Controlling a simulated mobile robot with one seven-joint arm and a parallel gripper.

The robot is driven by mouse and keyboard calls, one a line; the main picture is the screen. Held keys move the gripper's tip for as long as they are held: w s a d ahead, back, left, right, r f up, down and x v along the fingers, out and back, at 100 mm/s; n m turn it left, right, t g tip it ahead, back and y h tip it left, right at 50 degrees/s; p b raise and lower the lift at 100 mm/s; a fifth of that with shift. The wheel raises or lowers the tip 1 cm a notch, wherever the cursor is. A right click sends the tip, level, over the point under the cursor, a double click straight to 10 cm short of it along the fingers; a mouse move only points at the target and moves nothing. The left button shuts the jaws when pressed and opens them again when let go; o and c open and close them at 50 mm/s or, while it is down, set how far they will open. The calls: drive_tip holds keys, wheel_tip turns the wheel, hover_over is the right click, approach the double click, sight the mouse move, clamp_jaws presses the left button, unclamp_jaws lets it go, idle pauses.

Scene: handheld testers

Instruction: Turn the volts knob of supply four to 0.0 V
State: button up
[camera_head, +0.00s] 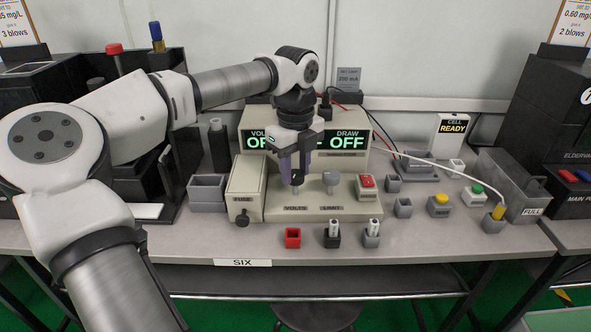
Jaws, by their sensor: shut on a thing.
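The power supply (380,150) is a beige box on a bench whose front label (242,262) reads SIX; I see no label reading four. Its left display (256,141) is partly hidden by my arm and shows "OF"; the right display (347,142), under DRAW, reads OFF. My gripper (296,183) points down at the VOLTS knob above the VOLTS label (296,208), with its fingers shut on that knob, which they mostly hide. The grey LIMIT knob (331,180) stands to the right, apart from my gripper. A red switch (367,181) is further right.
A FUSE box (245,190) stands close left of my gripper. A red block (292,238) and two grey holders (333,235) (371,235) are in front. A white cable runs right to a yellow-topped plug (497,213). A card (452,137) reads CELL READY.

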sight(295, 173)
drive_tip(key=shift+n, duration=1.6)
drive_tip(key=o, duration=1)
wheel_tip(295, 173, up, 14)
drive_tip(key=p, duration=0.1)
drive_tip(key=shift+p, duration=0.4)
